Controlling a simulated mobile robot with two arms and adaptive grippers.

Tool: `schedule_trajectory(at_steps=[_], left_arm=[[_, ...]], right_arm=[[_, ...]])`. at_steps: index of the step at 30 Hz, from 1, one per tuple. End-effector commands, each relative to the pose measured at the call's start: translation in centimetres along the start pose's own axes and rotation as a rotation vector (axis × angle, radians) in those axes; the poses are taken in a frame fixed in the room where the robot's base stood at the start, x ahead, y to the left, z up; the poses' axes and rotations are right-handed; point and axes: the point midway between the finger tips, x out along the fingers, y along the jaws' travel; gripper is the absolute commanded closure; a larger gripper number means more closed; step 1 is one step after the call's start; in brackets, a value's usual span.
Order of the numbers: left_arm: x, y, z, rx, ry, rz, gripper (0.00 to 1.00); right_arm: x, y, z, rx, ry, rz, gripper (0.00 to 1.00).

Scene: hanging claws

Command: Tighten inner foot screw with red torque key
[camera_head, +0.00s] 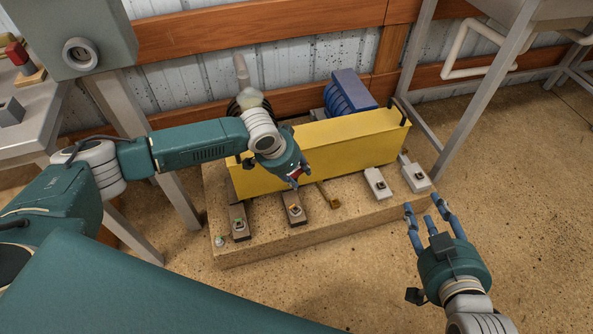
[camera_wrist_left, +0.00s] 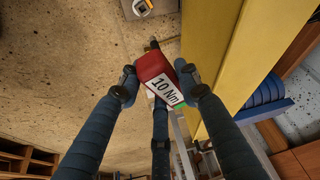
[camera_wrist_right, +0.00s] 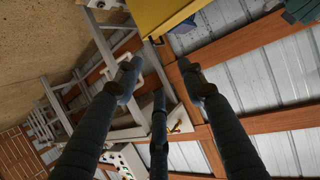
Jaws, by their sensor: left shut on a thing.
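The red torque key, labelled "10 Nm" (camera_wrist_left: 158,72), is gripped between the fingers of my left gripper (camera_wrist_left: 160,85). In the head view only a bit of red shows at my left gripper (camera_head: 297,176), beside the yellow machine body (camera_head: 325,143). It is above the feet on the front of the plinth. One foot with an orange-toned screw (camera_head: 294,209) lies just below it. Another foot (camera_head: 239,222) is further left, and two pale feet (camera_head: 377,183) (camera_head: 415,176) are at right. The key's tip is not clear. My right gripper (camera_head: 431,215) is open and empty, right of the plinth.
The plinth (camera_head: 300,238) carries the yellow body, a blue ribbed motor (camera_head: 349,92) and a brass-coloured piece (camera_head: 327,195). A small fitting (camera_head: 219,240) sits at its front left corner. Metal table legs stand at both sides. The floor at right is clear.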

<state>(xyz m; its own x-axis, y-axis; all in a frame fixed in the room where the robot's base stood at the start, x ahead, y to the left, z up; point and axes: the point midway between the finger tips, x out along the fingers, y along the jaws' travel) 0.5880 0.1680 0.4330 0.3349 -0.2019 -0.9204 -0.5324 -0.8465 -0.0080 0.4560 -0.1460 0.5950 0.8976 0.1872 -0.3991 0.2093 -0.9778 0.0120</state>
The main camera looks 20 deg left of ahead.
Motion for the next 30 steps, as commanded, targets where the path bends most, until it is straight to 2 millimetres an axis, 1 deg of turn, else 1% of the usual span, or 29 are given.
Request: schedule_trajectory(at_steps=[1, 14, 30], left_arm=[[0.4, 0.0, 0.1, 0.000, 0.001, 0.001, 1.00], [2.2, 0.0, 1.0, -0.001, 0.000, 0.000, 1.00], [4.4, 0.1, 1.8, 0.000, 0.002, 0.001, 1.00]], right_arm=[[0.1, -0.1, -0.4, 0.000, 0.021, -0.002, 0.60], [0.2, -0.6, -4.7, 0.001, 0.204, -0.012, 0.60], [-1.0, -1.3, -10.0, 0.005, 0.439, -0.026, 0.60]])
